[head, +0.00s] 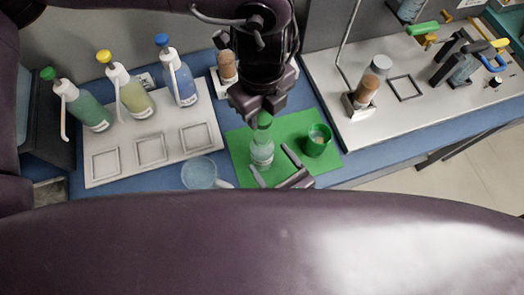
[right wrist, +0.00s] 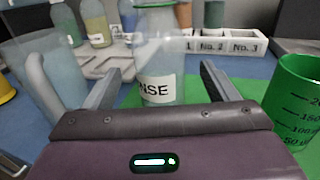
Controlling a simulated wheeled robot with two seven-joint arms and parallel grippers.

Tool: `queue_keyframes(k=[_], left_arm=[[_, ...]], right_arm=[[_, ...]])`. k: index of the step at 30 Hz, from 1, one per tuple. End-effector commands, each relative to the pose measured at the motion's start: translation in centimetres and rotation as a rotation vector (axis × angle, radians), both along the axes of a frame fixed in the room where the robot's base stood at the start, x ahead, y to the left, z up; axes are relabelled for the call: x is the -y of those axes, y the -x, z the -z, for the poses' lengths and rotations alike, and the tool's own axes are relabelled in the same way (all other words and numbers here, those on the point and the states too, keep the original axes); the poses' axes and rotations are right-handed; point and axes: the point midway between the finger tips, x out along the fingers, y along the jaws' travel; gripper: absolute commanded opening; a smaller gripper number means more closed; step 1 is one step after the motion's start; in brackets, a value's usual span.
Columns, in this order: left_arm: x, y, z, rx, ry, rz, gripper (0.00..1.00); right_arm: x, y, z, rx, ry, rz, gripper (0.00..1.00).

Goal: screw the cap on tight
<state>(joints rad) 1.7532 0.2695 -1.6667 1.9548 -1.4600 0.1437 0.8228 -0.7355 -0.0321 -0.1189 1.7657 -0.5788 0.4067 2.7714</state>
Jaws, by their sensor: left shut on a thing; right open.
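A clear bottle (head: 262,152) with a white label stands upright on the green mat (head: 240,143). The green cap (head: 264,119) is at the top of its neck; I cannot tell how far it is threaded. My left gripper (head: 262,106) comes from above and is shut on the cap. My right gripper (head: 273,163) is open, low at the front of the bottle. In the right wrist view the bottle (right wrist: 158,88), with "NSE" legible on its label, stands ahead between the lines of the two open fingers (right wrist: 160,88). Neither finger visibly touches it.
A green cup (head: 318,141) stands close right of the bottle. A clear beaker (head: 198,173) stands to the left on the blue table. A white tray (head: 122,170) with square recesses and several wash bottles (head: 132,93) are further left. A white board (head: 400,121) with jars lies right.

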Motion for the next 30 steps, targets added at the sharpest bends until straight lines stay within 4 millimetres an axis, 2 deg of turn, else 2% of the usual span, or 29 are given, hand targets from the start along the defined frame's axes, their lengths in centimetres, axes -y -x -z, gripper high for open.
queue_keyframes(k=[3, 9, 14, 23, 30], left_arm=[[0.0, 0.0, 0.0, 0.000, 0.000, 0.000, 0.10], [0.0, 0.0, 0.0, 0.000, 0.000, 0.000, 0.10], [0.0, 0.0, 0.0, 0.000, 0.000, 0.000, 0.10], [0.0, 0.0, 0.0, 0.000, 0.000, 0.000, 0.10], [0.0, 0.0, 0.0, 0.000, 0.000, 0.000, 0.10]], right_arm=[[-1.3, -2.0, -0.1, 0.002, -0.002, 0.001, 0.80], [-2.8, -4.1, 0.0, 0.000, 0.000, 0.000, 0.80], [-3.3, -4.9, 0.0, 0.000, 0.000, 0.000, 0.80], [-3.4, -5.0, 0.0, -0.001, 0.001, 0.000, 0.80], [-3.4, -5.0, 0.0, 0.000, 0.001, 0.000, 0.50]])
